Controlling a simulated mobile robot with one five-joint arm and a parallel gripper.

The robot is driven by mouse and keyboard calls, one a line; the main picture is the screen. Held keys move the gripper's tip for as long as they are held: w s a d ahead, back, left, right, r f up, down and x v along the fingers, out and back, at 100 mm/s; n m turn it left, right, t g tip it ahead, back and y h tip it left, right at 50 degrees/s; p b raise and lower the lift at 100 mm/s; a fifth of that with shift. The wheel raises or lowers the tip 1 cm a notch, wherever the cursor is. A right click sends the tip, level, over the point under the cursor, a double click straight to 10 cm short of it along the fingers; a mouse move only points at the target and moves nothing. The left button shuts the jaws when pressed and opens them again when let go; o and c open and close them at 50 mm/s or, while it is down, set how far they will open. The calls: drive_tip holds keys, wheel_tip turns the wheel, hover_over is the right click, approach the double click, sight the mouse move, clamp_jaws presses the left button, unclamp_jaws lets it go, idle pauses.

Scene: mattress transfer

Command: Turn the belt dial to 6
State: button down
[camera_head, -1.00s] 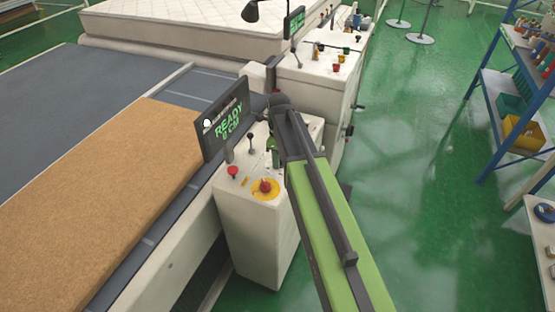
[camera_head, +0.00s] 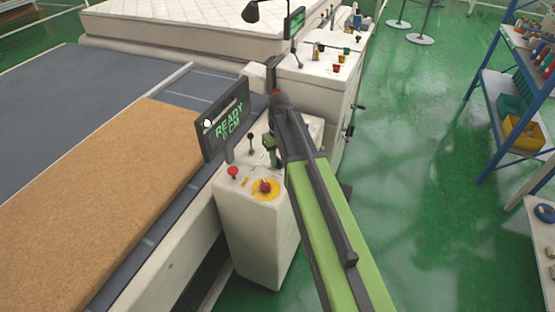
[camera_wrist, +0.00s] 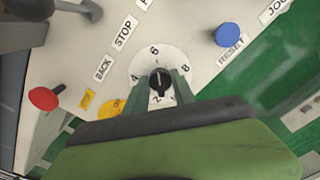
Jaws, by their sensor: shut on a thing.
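The belt dial (camera_wrist: 161,80) is a small black knob on a white round scale marked with numbers, seen in the wrist view. A pale line on the knob runs roughly up and down, its upper end toward the 6; which end is the pointer I cannot tell. My gripper (camera_wrist: 162,86) has its green fingers on either side of the knob, shut on it. In the head view my gripper (camera_head: 270,147) is over the control box (camera_head: 256,225), and my arm hides the dial.
A red button (camera_wrist: 44,98) and a blue RESET button (camera_wrist: 228,35) flank the dial. A black lever (camera_head: 251,143) and a red knob on a yellow disc (camera_head: 265,188) stand on the box. A brown slab (camera_head: 120,190) lies on the belt at left.

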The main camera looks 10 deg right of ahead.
sight(279, 159)
drive_tip(key=shift+w, duration=0.1)
idle(0.4)
drive_tip(key=c, duration=1.1)
unclamp_jaws()
drive_tip(key=shift+o, duration=0.2)
drive_tip(key=shift+r, duration=0.1)
wheel_tip(279, 159, up, 17)
drive_tip(key=p, duration=1.7)
